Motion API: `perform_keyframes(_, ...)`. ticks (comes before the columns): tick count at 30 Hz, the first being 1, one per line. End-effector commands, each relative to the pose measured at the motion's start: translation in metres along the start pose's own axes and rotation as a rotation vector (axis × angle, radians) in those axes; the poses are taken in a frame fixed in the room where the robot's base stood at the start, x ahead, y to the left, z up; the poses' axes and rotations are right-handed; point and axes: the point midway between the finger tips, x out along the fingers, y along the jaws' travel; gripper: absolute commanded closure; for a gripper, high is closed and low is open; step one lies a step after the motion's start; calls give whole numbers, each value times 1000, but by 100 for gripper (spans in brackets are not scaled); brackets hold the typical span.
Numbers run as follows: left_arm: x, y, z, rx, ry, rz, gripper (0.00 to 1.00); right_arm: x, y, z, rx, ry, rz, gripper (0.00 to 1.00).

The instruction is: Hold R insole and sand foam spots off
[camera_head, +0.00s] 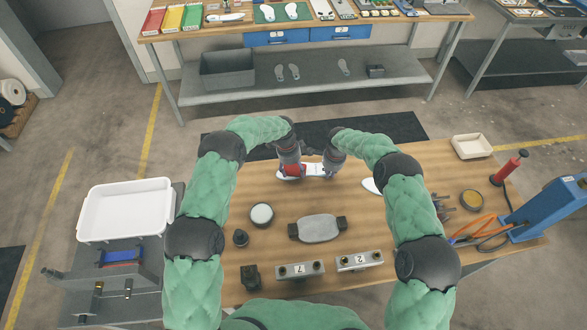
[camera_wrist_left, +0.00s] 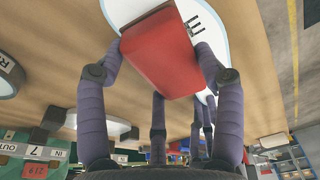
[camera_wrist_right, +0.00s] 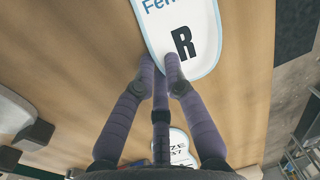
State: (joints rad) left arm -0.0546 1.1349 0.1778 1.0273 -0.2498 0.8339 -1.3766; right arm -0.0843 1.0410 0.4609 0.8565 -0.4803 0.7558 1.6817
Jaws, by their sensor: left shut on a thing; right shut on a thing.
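The white R insole (camera_head: 316,170) lies at the far middle edge of the wooden table. It also shows in the right wrist view (camera_wrist_right: 200,50), with a black R and blue lettering. My right gripper (camera_wrist_right: 162,72) is shut on the insole's near end. My left gripper (camera_wrist_left: 160,65) is shut on a red sanding block (camera_wrist_left: 160,50), which also shows in the head view (camera_head: 291,170). The block is over the white insole in the left wrist view; I cannot tell whether it touches. Any foam spots under it are hidden.
Another white insole (camera_head: 371,186) lies beside my right arm, partly hidden. A grey oval pad (camera_head: 319,229), a round tin (camera_head: 262,215) and metal blocks numbered 7 (camera_head: 300,270) and 2 (camera_head: 359,261) stand nearer. A white tray (camera_head: 126,209) is left; a blue press (camera_head: 549,208) is right.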

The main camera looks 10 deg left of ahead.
Motion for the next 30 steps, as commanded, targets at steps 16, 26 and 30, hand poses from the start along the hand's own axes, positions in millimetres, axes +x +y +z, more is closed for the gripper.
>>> perform_keyframes(16,3,-13,0,0,0,-1,79,4,4,1,-1,-1,9,100)
perform_keyframes(26,3,-31,0,0,0,-2,79,4,4,1,-1,-1,9,100)
perform_keyframes(30,2,-34,1,0,0,-1,79,4,4,1,-1,-1,8,100)
